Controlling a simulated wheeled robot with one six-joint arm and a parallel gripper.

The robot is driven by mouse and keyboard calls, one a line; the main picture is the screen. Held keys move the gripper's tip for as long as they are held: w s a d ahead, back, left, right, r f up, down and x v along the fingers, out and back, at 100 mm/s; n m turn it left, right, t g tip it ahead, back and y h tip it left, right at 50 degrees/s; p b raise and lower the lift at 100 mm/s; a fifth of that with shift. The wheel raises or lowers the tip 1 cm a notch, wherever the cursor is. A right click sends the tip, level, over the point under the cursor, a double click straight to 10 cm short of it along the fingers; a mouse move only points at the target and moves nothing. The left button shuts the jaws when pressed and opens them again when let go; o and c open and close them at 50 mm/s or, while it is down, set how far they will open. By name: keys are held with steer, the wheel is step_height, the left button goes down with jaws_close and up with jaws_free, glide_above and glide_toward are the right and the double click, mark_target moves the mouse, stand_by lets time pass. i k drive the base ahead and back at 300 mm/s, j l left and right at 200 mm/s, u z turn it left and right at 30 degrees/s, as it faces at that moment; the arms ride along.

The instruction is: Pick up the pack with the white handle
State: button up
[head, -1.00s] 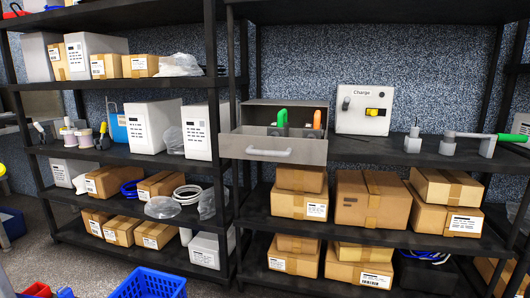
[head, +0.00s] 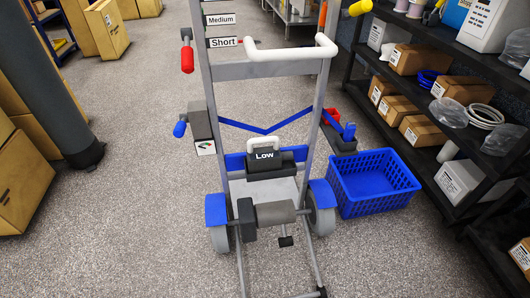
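A dark pack labelled "Low" with a white handle (head: 264,146) on top sits on the lower part of a grey hand-truck-like cart (head: 274,68) in the middle of the head view. The pack's dark body (head: 268,164) rests against a blue crosspiece and looks upright. The cart has its own larger white push handle at the top. My gripper is not in view.
A blue basket (head: 372,182) stands on the floor right of the cart. A black shelf (head: 465,62) with boxes and tubing coils runs along the right. Cardboard boxes (head: 22,180) and a dark post stand at the left. Speckled floor is clear left of the cart.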

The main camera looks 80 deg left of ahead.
mark_target(260, 160)
steer(key=u, duration=2.45)
steer(key=i+j+z, duration=0.2)
steer(key=i+j, duration=0.25)
steer(key=j, duration=0.1)
